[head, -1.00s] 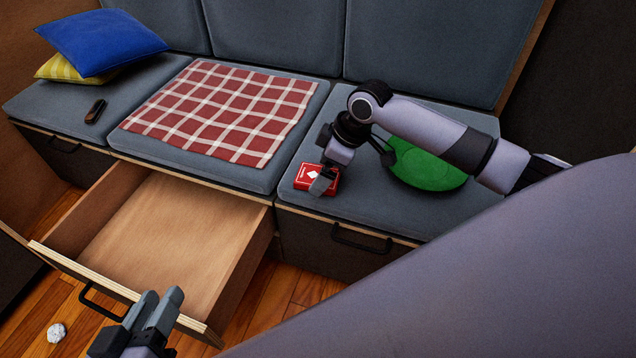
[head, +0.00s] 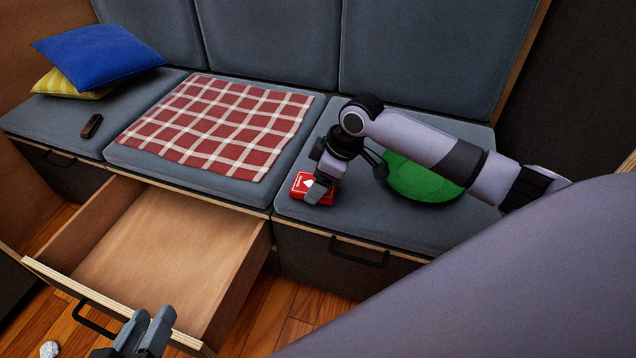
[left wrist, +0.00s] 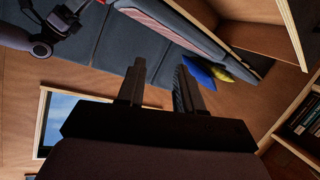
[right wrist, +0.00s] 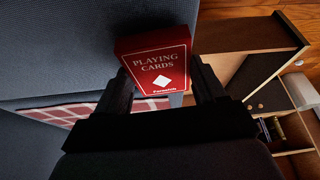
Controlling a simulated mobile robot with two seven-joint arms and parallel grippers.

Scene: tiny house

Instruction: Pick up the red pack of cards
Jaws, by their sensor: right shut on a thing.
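The red pack of cards (head: 299,186) is at the front of the right seat cushion in the head view. It seems to rest on the cushion or just above it; I cannot tell which. My right gripper (head: 318,191) reaches down over it and is shut on it. In the right wrist view the pack (right wrist: 158,60) sits between the two fingers, its "PLAYING CARDS" face towards the camera. My left gripper (head: 148,330) is at the bottom edge of the head view, away from the pack. The left wrist view shows its fingers (left wrist: 160,75) apart and empty.
A green round object (head: 420,178) lies behind my right arm on the same cushion. An open, empty drawer (head: 150,250) juts out at the left. A checkered cloth (head: 220,125), a dark small object (head: 92,126) and pillows (head: 98,58) lie on the bench.

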